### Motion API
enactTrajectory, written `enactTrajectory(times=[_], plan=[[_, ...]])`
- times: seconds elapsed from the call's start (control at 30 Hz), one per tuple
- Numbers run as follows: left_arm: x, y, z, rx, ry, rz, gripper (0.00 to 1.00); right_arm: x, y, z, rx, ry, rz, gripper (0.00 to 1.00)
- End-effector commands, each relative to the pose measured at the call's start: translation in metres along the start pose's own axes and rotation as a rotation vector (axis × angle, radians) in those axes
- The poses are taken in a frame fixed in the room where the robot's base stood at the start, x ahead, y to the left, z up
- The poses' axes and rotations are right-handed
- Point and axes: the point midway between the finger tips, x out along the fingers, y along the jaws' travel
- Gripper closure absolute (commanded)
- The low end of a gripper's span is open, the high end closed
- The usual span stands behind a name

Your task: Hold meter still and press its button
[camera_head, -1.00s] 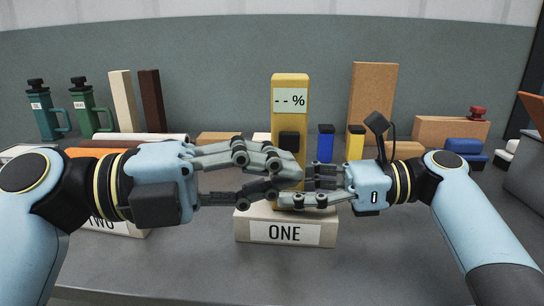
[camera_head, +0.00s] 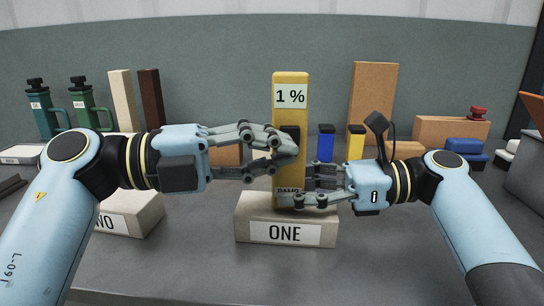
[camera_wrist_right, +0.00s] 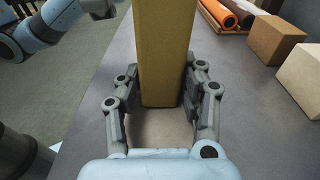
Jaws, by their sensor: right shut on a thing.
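The yellow meter (camera_head: 290,110) stands upright on the pale block labelled ONE (camera_head: 244,229). My right gripper (camera_head: 300,187) is shut on the lower part of the meter. In the right wrist view, its fingers (camera_wrist_right: 158,103) lie on either side of the meter's yellow body (camera_wrist_right: 160,45).
A block labelled TWO (camera_head: 132,215) stands at left, partly behind my left arm. Behind are green bottles (camera_head: 90,105), tall blocks (camera_head: 372,100), and small blue (camera_head: 326,143) and yellow (camera_head: 356,145) pieces. The table front is clear.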

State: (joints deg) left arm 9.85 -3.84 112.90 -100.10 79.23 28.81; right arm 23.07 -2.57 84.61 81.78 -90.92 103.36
Motion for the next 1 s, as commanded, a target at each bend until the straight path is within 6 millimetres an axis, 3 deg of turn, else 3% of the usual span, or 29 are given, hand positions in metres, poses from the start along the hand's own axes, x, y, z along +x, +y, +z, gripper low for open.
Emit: enactTrajectory(times=[0.37,0.6,1.0], plan=[[-0.001,0.002,-0.003,-0.003,-0.005,0.004,1.00,0.000,0.002,-0.002,0.002,0.001,0.007,0.80],[-0.011,0.002,-0.042,-0.003,-0.002,0.002,1.00,0.000,0.002,-0.001,0.001,0.000,0.005,0.81],[-0.086,0.002,-0.039,-0.001,0.001,0.009,1.00,0.000,0.001,0.000,0.000,-0.001,0.003,0.81]])
